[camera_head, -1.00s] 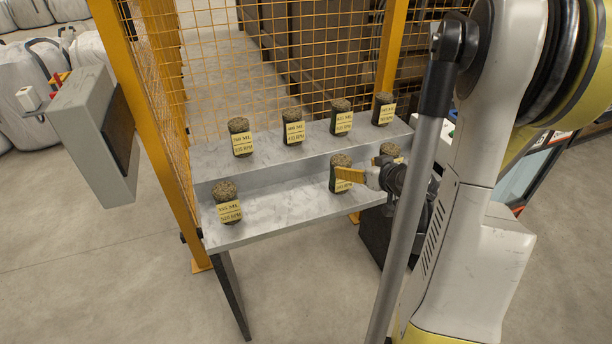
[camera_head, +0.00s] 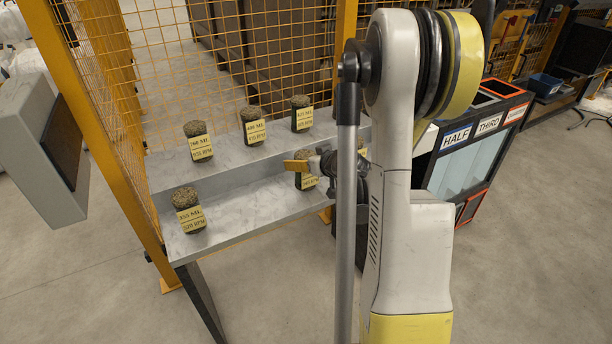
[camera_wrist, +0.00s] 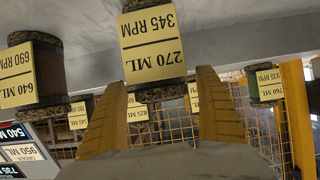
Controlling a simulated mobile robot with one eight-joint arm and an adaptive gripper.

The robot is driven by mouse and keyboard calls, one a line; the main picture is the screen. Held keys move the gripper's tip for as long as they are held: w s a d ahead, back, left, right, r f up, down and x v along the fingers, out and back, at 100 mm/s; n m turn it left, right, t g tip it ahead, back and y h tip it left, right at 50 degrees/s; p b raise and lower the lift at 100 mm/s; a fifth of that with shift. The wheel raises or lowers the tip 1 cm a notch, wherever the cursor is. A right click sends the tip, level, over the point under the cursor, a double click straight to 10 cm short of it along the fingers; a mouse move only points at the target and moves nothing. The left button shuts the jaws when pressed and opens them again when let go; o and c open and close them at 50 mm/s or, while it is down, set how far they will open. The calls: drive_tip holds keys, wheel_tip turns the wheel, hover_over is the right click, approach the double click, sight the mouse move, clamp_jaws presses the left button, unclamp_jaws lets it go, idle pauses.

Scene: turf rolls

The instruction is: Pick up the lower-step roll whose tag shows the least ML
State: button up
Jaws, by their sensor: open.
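The lower-step roll tagged 270 ML, 345 RPM (camera_wrist: 152,47) is a dark roll, upside down in the wrist view, straight ahead of my gripper (camera_wrist: 163,78). The two yellow fingers are apart, with the roll near their tips; contact cannot be told. In the head view my gripper (camera_head: 298,166) partly covers this roll (camera_head: 307,182). Another near roll tagged 640 ML, 690 RPM (camera_wrist: 33,72) is at left in the wrist view. The left lower-step roll (camera_head: 188,211) stands upright; its tag is hard to read.
Rolls stand on the upper step, including the left (camera_head: 199,141), second (camera_head: 254,126) and third (camera_head: 302,115). My arm hides the shelf's right end. Yellow mesh fence (camera_head: 245,50) stands behind. Labelled bins (camera_head: 470,150) stand at right.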

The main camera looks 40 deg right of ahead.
drive_tip(key=shift+r, duration=0.1)
drive_tip(key=c, duration=1.5)
